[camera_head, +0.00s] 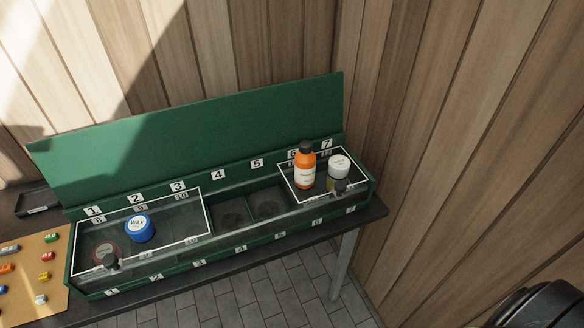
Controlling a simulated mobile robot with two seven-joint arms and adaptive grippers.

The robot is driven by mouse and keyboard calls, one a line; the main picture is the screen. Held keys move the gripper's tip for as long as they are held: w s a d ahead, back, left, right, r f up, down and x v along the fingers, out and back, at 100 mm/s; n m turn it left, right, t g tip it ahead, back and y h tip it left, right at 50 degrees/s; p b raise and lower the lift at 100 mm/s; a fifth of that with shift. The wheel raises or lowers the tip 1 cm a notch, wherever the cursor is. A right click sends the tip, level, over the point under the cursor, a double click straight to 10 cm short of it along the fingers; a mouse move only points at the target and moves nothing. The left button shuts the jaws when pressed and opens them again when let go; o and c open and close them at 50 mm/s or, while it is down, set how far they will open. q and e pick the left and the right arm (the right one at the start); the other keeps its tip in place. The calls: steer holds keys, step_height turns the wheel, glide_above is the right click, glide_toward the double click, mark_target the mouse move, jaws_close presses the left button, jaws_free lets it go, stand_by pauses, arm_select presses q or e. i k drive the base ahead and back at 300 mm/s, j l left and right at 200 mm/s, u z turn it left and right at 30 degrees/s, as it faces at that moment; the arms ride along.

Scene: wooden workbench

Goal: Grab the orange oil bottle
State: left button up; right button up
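The orange oil bottle (305,169) has a black cap and a white label. It stands upright at the right end of the long green box (215,264), near the numbers 6 and 7. It appears to rest on a clear white-edged lid (292,186), with a white-topped jar (339,164) close to its right. Neither of my grippers shows. A black rounded part at the bottom right corner appears to be mine, but no fingers are visible on it.
A second clear lid (180,218) at the left bears a blue wax tin (139,228). Black knobs stand on both lids' front edges. The box's raised green back panel (190,135) stands behind. A wooden wall (440,130) rises close on the right.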

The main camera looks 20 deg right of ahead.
mark_target(305, 162)
steer(key=j+z, duration=0.15)
steer(key=z, duration=0.75)
